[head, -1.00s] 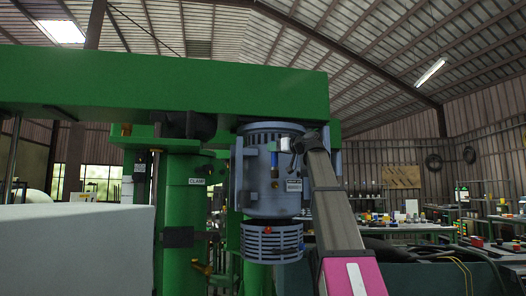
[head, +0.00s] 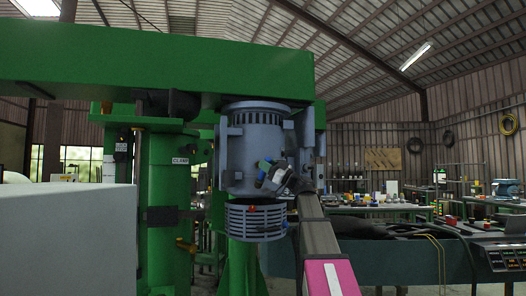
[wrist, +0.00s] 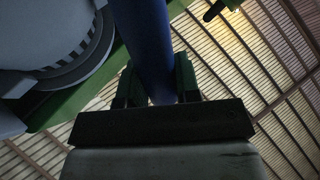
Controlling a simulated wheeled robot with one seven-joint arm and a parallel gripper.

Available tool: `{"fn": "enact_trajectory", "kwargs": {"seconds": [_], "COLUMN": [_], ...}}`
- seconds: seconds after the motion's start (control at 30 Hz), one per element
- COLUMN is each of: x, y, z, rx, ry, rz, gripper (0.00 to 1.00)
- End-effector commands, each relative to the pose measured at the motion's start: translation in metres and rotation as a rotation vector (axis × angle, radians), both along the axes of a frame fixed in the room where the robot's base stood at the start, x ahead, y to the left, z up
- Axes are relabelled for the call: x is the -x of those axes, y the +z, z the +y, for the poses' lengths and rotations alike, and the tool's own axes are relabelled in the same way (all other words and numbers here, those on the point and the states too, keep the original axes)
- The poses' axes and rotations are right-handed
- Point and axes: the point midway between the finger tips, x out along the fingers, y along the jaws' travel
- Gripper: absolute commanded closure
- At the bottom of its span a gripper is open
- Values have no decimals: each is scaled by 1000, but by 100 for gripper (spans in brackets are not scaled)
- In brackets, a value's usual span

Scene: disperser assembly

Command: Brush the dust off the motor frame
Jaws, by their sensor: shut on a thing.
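The motor frame (head: 238,150) is a grey-blue upright cylinder with side lugs, fixed beneath a green beam (head: 150,72) in the head view. A slatted round grille (head: 256,221) with a red dot sits below it. My gripper (head: 273,176) is in front of the frame's lower right side, shut on a brush (wrist: 145,40). In the wrist view the brush shows as a thick blue handle between my gripper's green fingers (wrist: 155,78). The bristles are hidden, and I cannot tell whether they touch the frame. Part of the frame (wrist: 45,40) fills the wrist view's upper left. I cannot make out dust.
A green column with a clamp label (head: 180,161) stands left of the frame. A large pale block (head: 68,238) fills the lower left. Workbenches with many small items (head: 385,205) and a control panel (head: 503,257) are at the right.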

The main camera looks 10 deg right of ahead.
Motion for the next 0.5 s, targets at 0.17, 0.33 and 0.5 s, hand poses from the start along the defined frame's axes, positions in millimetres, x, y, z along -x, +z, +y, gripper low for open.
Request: {"fn": "enact_trajectory", "kwargs": {"seconds": [0.17, 0.33, 0.5], "x": [8, 12, 11], "y": [-33, -50, -55], "z": [-14, -25, -28], "rx": [-42, -56, -57], "ry": [-63, -115, -134], "rz": [-148, -236, -264], "gripper": [93, 93, 93]}}
